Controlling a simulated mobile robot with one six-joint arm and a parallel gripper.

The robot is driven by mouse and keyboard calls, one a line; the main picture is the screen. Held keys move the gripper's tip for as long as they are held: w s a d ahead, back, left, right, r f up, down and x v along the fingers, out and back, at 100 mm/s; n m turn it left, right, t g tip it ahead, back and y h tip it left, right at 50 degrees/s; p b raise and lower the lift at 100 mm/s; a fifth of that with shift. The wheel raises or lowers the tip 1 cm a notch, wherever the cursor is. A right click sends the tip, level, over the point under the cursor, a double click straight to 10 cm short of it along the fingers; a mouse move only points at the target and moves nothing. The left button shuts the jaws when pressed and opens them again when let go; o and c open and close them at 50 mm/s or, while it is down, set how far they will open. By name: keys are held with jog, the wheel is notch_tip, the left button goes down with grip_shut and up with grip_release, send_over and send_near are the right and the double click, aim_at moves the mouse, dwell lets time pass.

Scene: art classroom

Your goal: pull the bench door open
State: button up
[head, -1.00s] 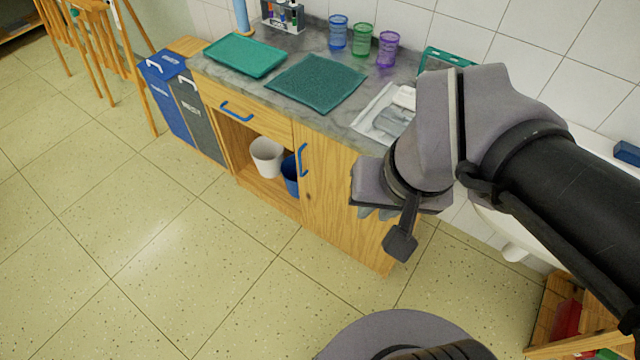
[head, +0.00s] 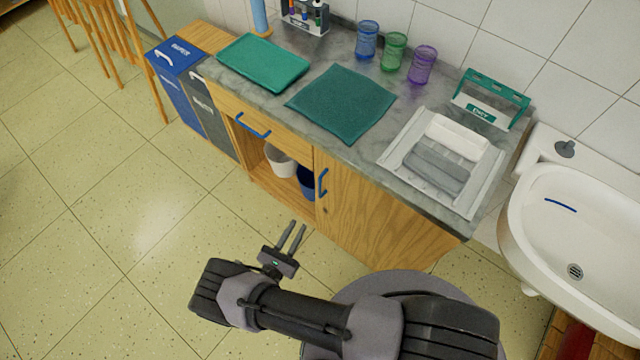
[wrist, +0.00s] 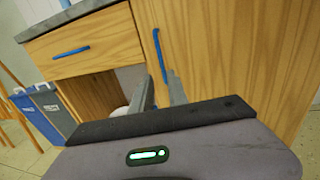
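The bench door (head: 370,215) is a wooden panel at the right part of the bench front, and it looks shut. Its blue vertical handle (head: 322,184) is near the door's left edge. In the wrist view the handle (wrist: 160,55) stands just beyond my fingers, and the door (wrist: 225,50) fills the right side. My gripper (head: 292,236) is in front of the bench, below and left of the handle in the head view. Its two fingers are apart with a gap between them, empty, and not touching the handle.
Left of the door are a drawer (head: 275,125) with a blue handle and an open compartment with a white bin (head: 280,161) and a blue bin (head: 307,183). Recycling bins (head: 178,80) stand further left. A sink (head: 575,225) is at right. The floor in front is clear.

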jog(key=b, duration=0.2)
send_over(320, 196)
jog(key=shift+w, duration=0.3)
grip_shut()
jog(key=shift+s, duration=0.1)
dwell(1.0)
